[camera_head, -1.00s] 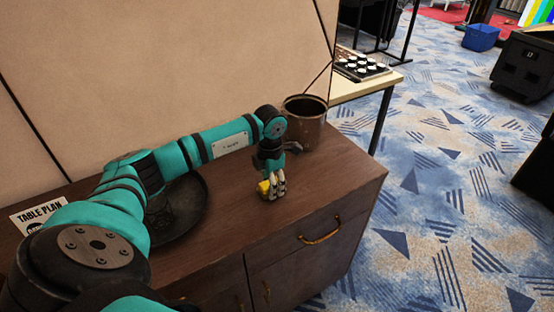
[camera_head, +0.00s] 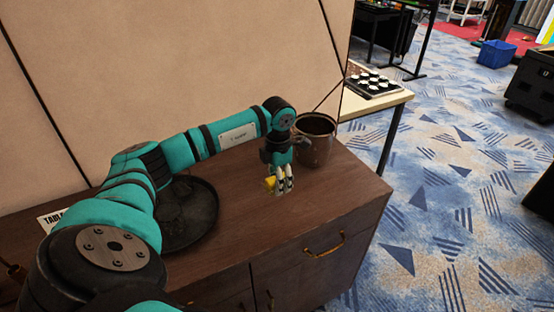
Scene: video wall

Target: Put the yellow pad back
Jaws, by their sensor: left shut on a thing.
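The yellow pad (camera_head: 270,183) is a small yellow piece at the fingertips of my left gripper (camera_head: 281,186). The gripper points down and is shut on the pad, close above the brown wooden cabinet top (camera_head: 240,225); I cannot tell whether the pad touches the wood. The fingers hide part of the pad. My right gripper is not in view.
A dark brown pot (camera_head: 317,145) stands right behind the gripper. A round black tray (camera_head: 190,222) lies to the left, partly behind my arm. A white sign (camera_head: 50,219) is at the far left. A table (camera_head: 385,103) with a button panel (camera_head: 372,82) stands beyond.

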